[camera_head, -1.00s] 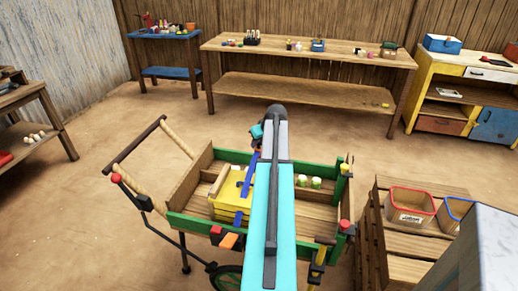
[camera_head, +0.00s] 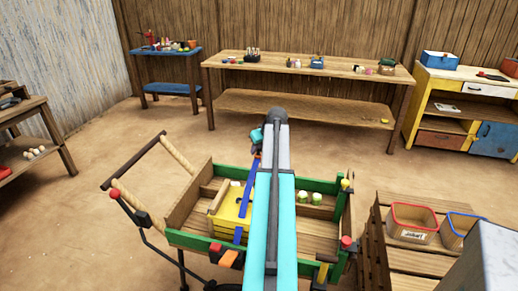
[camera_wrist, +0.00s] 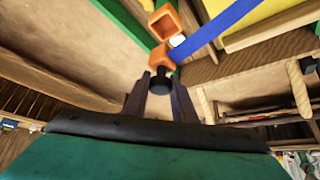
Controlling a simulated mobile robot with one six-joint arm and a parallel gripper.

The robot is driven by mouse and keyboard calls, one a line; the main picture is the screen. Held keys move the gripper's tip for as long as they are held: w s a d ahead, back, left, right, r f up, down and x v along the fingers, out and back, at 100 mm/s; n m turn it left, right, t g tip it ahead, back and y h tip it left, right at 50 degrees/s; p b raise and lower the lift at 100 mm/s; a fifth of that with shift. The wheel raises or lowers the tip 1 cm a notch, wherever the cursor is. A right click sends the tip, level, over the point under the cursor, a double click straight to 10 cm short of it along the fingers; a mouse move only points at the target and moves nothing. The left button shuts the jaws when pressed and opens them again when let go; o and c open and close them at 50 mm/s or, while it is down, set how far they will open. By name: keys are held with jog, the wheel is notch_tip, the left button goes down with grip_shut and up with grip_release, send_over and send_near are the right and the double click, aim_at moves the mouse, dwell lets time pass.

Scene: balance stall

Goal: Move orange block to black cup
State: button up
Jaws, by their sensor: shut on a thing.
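My gripper (camera_wrist: 160,78) shows in the wrist view, its two dark fingers close together. An orange block (camera_wrist: 160,56) sits at the fingertips, about as wide as the gap between them. A dark round piece (camera_wrist: 160,84) shows between the fingers just below the block; I cannot tell what it is. A second orange, box-shaped thing (camera_wrist: 165,20) shows beyond, by a green rail. In the head view my arm hides the held block. I cannot pick out the black cup with certainty.
The green-railed cart (camera_head: 190,240) is under my arm, carrying a yellow box (camera_head: 228,222) and a blue strip (camera_head: 247,195). A long wooden table (camera_head: 350,72) and a blue side table (camera_head: 180,51) stand behind. Slatted crates (camera_head: 395,265) are at right. Open floor lies between cart and tables.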

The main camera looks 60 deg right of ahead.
jog(key=shift+w+a, duration=0.2)
jog(key=w+a+r+n+y, duration=0.1)
jog(key=w+a+r, duration=0.1)
jog(key=w+a, duration=0.7)
jog(key=w+a+r+n, duration=0.15)
jog(key=w+a, duration=0.25)
jog(key=a, duration=1)
jog(key=w+a+r+y, duration=0.1)
jog(key=w+a+r, duration=0.1)
jog(key=w+a, duration=0.7)
jog(key=s+a+r+n, duration=0.1)
jog(key=a+r, duration=0.1)
jog(key=a, duration=1.6)
jog(key=s+a+r+n+y, duration=0.1)
jog(key=a+r+n, duration=0.1)
jog(key=a, duration=1.6)
jog(key=shift+r+t, duration=0.2)
jog(key=shift+t, duration=0.2)
